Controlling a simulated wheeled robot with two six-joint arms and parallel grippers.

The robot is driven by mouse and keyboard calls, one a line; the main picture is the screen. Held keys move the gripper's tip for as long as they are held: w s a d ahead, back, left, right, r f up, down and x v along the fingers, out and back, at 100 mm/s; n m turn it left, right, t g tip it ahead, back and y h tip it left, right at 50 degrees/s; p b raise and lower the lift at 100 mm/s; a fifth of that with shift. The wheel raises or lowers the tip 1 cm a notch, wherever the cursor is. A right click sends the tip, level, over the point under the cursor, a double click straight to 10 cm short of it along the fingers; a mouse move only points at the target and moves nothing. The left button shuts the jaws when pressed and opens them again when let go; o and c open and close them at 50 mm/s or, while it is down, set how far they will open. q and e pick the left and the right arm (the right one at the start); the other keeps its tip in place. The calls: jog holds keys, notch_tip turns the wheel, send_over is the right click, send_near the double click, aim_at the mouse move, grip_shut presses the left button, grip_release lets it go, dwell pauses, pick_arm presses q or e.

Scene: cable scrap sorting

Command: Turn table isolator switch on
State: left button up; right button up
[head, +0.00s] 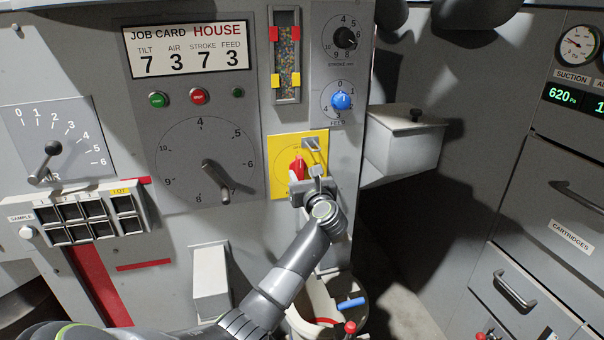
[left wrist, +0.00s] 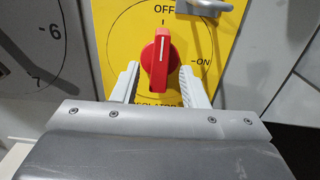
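The table isolator switch is a red rotary knob (head: 297,167) on a yellow plate (head: 277,142). In the left wrist view the red knob (left wrist: 160,62) is upright, its white line pointing up toward OFF, with ON marked to the right. My left gripper (head: 314,180) is in front of the plate. In the left wrist view its two fingers (left wrist: 160,82) are open, one on each side of the knob's lower part. Whether they touch it is unclear. A metal hasp (head: 314,144) is at the plate's upper right. My right gripper is not in view.
A large dial with a lever (head: 215,180) is left of the yellow plate. A blue FEED knob (head: 341,101) is above right. A grey box (head: 404,145) juts out at the right. A bin (head: 318,298) holding coloured pieces stands below my left arm.

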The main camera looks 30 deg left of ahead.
pick_arm(q)
jog(key=shift+w+a, duration=0.4)
jog(key=shift+a, duration=0.1)
grip_shut()
jog(key=shift+r, duration=0.1)
